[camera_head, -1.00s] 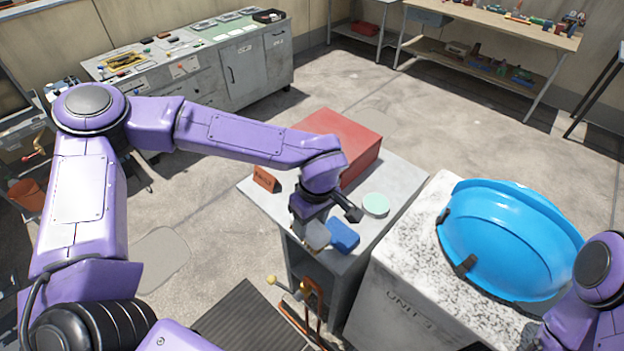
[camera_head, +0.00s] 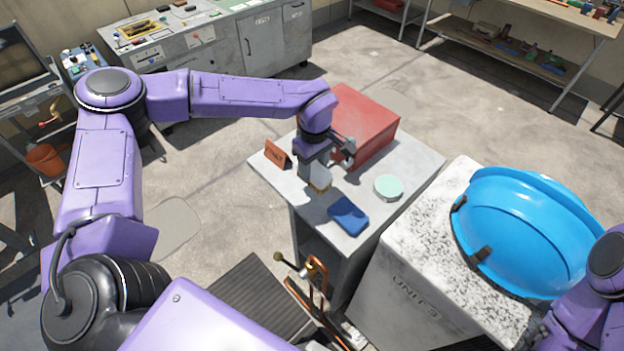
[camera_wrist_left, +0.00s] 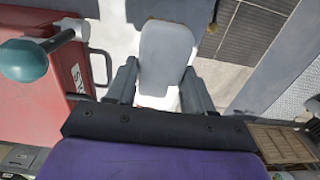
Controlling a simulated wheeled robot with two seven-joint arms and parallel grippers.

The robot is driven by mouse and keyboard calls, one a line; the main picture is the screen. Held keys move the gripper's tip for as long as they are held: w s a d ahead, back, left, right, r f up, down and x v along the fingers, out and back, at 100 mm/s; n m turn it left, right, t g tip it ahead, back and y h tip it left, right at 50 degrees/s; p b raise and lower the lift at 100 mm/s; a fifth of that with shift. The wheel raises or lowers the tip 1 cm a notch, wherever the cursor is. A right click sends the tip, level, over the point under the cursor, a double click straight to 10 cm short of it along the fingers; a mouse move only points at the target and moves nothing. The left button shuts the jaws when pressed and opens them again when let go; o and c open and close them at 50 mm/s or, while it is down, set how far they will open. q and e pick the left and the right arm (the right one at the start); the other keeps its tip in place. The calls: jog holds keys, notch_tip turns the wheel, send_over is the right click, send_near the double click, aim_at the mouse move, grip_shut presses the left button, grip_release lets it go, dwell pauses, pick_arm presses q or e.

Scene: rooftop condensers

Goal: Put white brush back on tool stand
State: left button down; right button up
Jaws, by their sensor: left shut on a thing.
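My left gripper (camera_head: 312,160) is shut on the white brush (camera_head: 319,177) above the grey stand (camera_head: 290,190), presumably the tool stand. The brush's pale body points down, with a tan lower edge; I cannot tell whether it touches the top. In the left wrist view the white brush (camera_wrist_left: 168,55) lies between both fingers (camera_wrist_left: 160,88), its broad rounded end pointing away. My right gripper (camera_head: 545,330) is partly in view at the lower right, and its jaws are unclear.
On the stand are a red box (camera_head: 365,120), an orange sign (camera_head: 277,154), a blue block (camera_head: 348,215) and a mint disc (camera_head: 388,187). Copper pipework (camera_head: 315,285) stands in front.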

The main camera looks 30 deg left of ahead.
aim_at(312, 173)
pick_arm(q)
jog(key=shift+w+a+f+b, duration=0.2)
jog(key=shift+w+a+f, duration=0.1)
jog(key=shift+f, duration=0.15)
jog(key=shift+w+a+f+b, duration=0.15)
jog(key=shift+w+f, duration=0.1)
jog(key=shift+f, duration=0.2)
jog(key=f+b, duration=0.4)
jog(key=shift+w+a, duration=0.2)
jog(key=shift+a, duration=0.1)
jog(key=shift+r, duration=0.15)
jog(key=shift+c, duration=2.1)
grip_release()
pick_arm(e)
notch_tip(312, 173, down, 5)
jog(key=shift+f, duration=0.2)
pick_arm(q)
notch_tip(312, 173, up, 10)
jog(key=p, duration=0.9)
jog(key=shift+p, duration=0.4)
jog(key=shift+w+r, duration=0.1)
jog(key=shift+r, duration=0.9)
pick_arm(e)
notch_tip(312, 173, up, 9)
